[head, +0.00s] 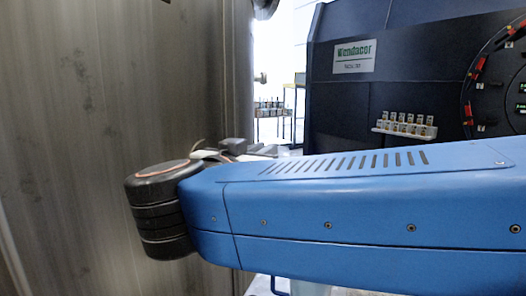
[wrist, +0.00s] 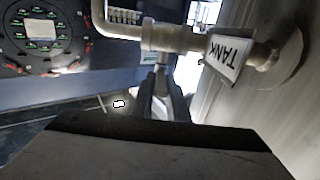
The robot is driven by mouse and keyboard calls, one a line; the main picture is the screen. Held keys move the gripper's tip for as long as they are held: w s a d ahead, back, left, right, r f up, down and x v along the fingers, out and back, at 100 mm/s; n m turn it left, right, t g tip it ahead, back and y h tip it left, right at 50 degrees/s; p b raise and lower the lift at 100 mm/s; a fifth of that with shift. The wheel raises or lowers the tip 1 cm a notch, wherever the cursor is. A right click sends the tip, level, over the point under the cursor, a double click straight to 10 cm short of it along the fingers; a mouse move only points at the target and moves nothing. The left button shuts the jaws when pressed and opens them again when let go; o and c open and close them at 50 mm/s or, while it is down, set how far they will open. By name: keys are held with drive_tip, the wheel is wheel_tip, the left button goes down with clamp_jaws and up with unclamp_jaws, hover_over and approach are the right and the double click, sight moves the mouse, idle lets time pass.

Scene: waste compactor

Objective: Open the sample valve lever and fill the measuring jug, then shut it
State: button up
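In the wrist view, which is upside down, a pale pipe (wrist: 180,38) with a thicker fitting (wrist: 160,35) runs out from the metal tank wall (wrist: 300,100). A white tag reading TANK (wrist: 228,55) hangs by it. My gripper (wrist: 163,90) shows as two grey prongs beyond a dark block at the bottom, close to the pipe fitting in the picture. Something pale shows between the prongs; I cannot tell whether they hold it. No valve lever can be made out clearly. In the head view my blue arm hides the gripper. I cannot make out a measuring jug.
The tall metal tank wall (head: 110,90) fills the left of the head view. A dark machine panel (head: 420,80) with a round dial (head: 505,85) and a small rack of vials (head: 405,126) stands behind my arm. A shelf (head: 272,108) shows in the gap.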

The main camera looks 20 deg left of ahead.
clamp_jaws()
drive_tip(key=shift+d+r+n+y, duration=0.1)
drive_tip(key=shift+d+n+y, duration=0.15)
drive_tip(key=shift+n+y, duration=0.25)
drive_tip(key=shift+w+d+n+g+y, duration=0.15)
drive_tip(key=shift+d+n+y, duration=0.2)
drive_tip(key=shift+n+y, duration=0.8)
drive_tip(key=shift+s+d+n+g+y, duration=0.15)
drive_tip(key=shift+d+n+y, duration=0.3)
drive_tip(key=shift+y, duration=1.3)
drive_tip(key=shift+w+a, duration=0.1)
drive_tip(key=o, duration=0.7)
unclamp_jaws()
drive_tip(key=shift+c, duration=0.2)
drive_tip(key=v, duration=1.7)
